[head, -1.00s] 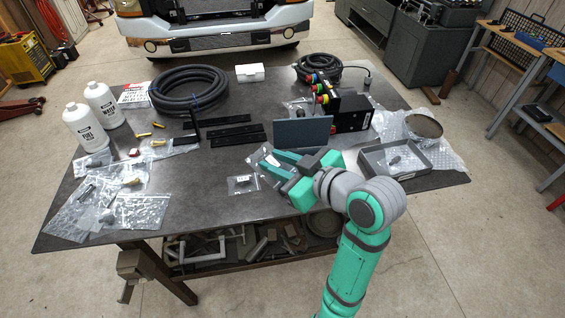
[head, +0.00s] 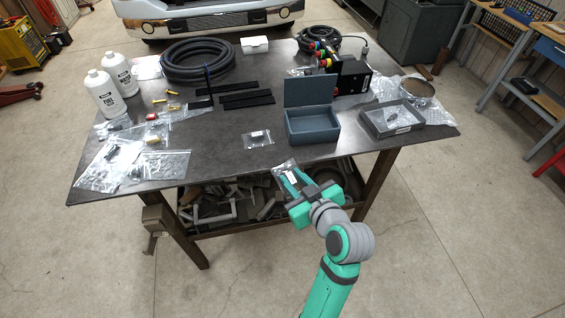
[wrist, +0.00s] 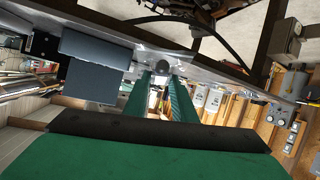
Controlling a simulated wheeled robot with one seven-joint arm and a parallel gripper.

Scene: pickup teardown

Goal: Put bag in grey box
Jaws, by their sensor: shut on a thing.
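My gripper (head: 294,179) is shut on a small clear bag (head: 284,167) with a white label. It holds the bag at the front edge of the table, in front of the open grey box (head: 313,131). The box is blue-grey, with its lid raised at the back, and its inside looks empty. In the wrist view, the gripper's green fingers (wrist: 158,85) point ahead with a small greyish thing between their tips. The grey box (wrist: 94,80) shows there at left, near the table edge. Another clear bag (head: 258,138) lies flat on the table left of the box.
A shallow grey tray (head: 372,129) holding a small bag stands right of the box. Several parts bags (head: 160,164) and two white bottles (head: 104,95) are at left. Black strips (head: 246,100), a hose coil (head: 198,62) and a switch unit (head: 350,76) lie behind.

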